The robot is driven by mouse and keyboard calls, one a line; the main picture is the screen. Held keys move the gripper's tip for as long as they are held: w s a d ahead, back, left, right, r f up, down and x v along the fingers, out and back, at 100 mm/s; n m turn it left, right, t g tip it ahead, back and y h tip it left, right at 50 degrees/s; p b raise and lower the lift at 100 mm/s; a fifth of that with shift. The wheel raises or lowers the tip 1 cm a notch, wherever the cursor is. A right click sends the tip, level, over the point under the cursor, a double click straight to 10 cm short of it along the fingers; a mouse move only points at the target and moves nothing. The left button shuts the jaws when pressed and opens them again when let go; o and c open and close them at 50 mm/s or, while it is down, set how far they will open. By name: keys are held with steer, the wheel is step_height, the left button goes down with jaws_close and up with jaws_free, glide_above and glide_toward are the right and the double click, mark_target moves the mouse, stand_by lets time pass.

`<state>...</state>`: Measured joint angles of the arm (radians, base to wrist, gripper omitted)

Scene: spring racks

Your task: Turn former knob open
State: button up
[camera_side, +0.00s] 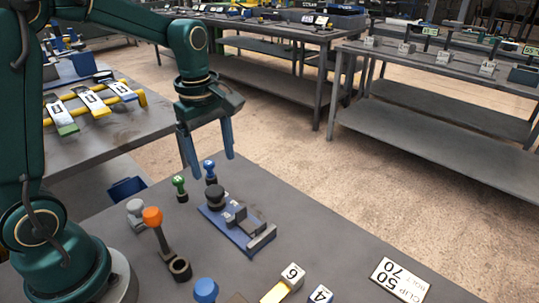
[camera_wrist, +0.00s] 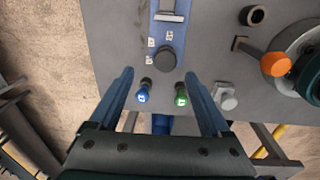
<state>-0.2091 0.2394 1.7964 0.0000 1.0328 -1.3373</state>
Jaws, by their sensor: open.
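The former (camera_side: 262,240) is a blue plate with grey blocks, lying on the grey bench. A round dark knob (camera_side: 215,196) stands at its far end. The wrist view shows the dark knob (camera_wrist: 165,60) on the blue plate, with small white labels around it. My gripper (camera_side: 212,166) is open and empty. Its two blue fingers point down, above and behind the knob, apart from it. In the wrist view, the knob lies just beyond the gap between the fingertips (camera_wrist: 159,74).
A blue-topped knob (camera_side: 210,168) and a green-topped knob (camera_side: 179,185) stand near the dark knob. An orange-topped lever (camera_side: 152,217), a grey knob (camera_side: 135,209) and a blue knob (camera_side: 205,290) stand left and in front.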

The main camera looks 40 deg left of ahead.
mark_target(214, 190)
steer(key=f, duration=0.3)
steer(key=shift+s+a+g, duration=0.15)
steer(key=shift+a+g, duration=0.2)
steer(key=shift+g, duration=0.05)
steer(key=shift+f, duration=2.15)
jaws_close()
